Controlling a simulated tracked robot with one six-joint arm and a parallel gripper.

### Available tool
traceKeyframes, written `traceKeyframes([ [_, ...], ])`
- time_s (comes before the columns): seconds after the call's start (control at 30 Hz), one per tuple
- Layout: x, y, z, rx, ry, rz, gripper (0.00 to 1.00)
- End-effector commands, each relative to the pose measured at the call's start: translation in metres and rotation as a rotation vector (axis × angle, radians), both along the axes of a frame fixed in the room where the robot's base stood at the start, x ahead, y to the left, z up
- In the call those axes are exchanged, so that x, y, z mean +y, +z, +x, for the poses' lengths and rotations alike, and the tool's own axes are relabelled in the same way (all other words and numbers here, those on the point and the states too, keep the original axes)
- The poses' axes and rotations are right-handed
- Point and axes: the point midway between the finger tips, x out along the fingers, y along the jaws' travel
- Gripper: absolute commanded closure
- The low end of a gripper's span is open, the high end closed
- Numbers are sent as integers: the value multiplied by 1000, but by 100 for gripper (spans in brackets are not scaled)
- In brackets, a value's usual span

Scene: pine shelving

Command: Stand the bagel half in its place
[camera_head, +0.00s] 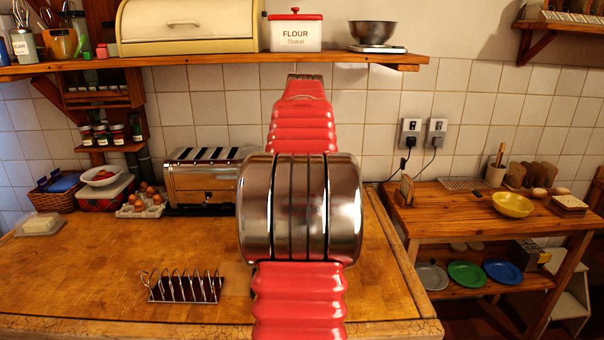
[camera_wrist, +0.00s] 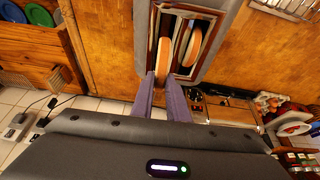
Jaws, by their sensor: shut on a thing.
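My gripper (camera_wrist: 162,76) shows in the wrist view with its purple fingers shut on a bagel half (camera_wrist: 164,55). The bagel half is seen nearly edge-on, brown with a pale side. It lines up with the left slot of a grey slotted holder (camera_wrist: 207,72). I cannot tell how deep in the slot it is. A second bagel half (camera_wrist: 194,46) stands in the right slot, apart from the held one. In the head view my red arm hides my gripper, the holder and both halves.
A chrome toaster (camera_head: 203,183) stands at the back of the wooden counter (camera_head: 90,260). A wire toast rack (camera_head: 183,289) is near its front. An egg tray (camera_head: 140,207) is left of the toaster. A side table (camera_head: 455,210) with a yellow bowl (camera_head: 513,204) stands right.

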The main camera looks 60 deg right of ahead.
Motion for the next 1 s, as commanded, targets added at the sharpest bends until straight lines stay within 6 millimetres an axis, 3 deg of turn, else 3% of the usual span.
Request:
traceKeyframes([
  [1.0,1,-11,0,0,-1,0,100],
])
